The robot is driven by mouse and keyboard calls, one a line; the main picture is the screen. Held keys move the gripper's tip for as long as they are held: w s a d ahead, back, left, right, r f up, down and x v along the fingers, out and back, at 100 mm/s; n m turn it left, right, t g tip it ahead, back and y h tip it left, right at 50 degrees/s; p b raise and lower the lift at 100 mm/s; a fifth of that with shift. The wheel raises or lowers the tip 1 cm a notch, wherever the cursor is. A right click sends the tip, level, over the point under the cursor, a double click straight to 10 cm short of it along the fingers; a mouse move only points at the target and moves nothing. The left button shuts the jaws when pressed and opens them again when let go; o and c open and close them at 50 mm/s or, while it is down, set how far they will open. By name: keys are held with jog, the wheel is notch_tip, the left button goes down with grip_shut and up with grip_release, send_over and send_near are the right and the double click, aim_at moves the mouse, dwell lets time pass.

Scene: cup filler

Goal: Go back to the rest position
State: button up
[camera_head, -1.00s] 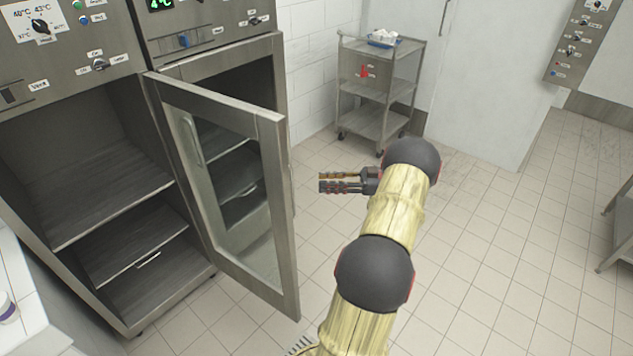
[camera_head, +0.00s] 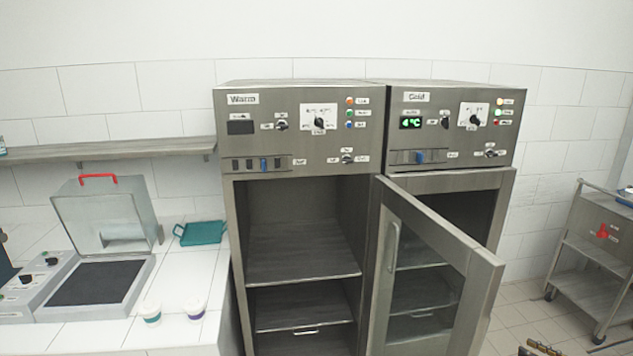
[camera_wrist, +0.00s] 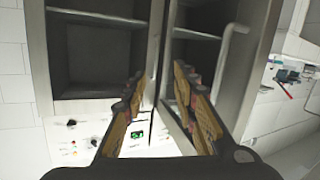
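My gripper (camera_head: 540,348) shows at the bottom edge of the head view, right of the glass door, with only its finger ends in frame. In the wrist view my gripper (camera_wrist: 158,72) has its two ridged fingers apart, with nothing between them. The Cold cabinet (camera_head: 455,123) has its glass-panelled door (camera_head: 481,275) swung open toward the room. The open door also shows in the wrist view (camera_wrist: 262,60), behind and to the right of the fingers. I cannot tell the gap between fingers and door.
The open Warm cabinet (camera_head: 285,105) stands left of the Cold one. A tiled counter at left holds a machine with a clear cover (camera_head: 105,220), a teal tray (camera_head: 201,233) and two cups (camera_head: 151,312) (camera_head: 194,308). A metal cart (camera_head: 592,245) stands at right. Floor shows between door and cart.

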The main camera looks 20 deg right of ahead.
jog(key=s+d+f+m+g+h, duration=0.2)
jog(key=s+d+m+g+h, duration=0.15)
jog(key=d+h, duration=0.2)
jog(key=s+d+f+m+g+h, duration=0.2)
jog(key=d+m+g+h, duration=0.25)
jog(key=d, duration=0.25)
jog(key=w+a+r+n+y, duration=0.1)
jog(key=a+r, duration=0.7)
jog(key=a, duration=1.7)
jog(key=w+a+r+n+g+y, duration=0.1)
jog(key=a+r+y, duration=0.3)
jog(key=a, duration=2.1)
jog(key=w+a+r+n+g+y, duration=0.1)
jog(key=w+a+r+n+y, duration=0.1)
jog(key=a+r, duration=1.1)
jog(key=w+a+y, duration=0.1)
jog(key=a, duration=1.1)
jog(key=shift+n, duration=0.4)
jog(key=shift+d, duration=0.2)
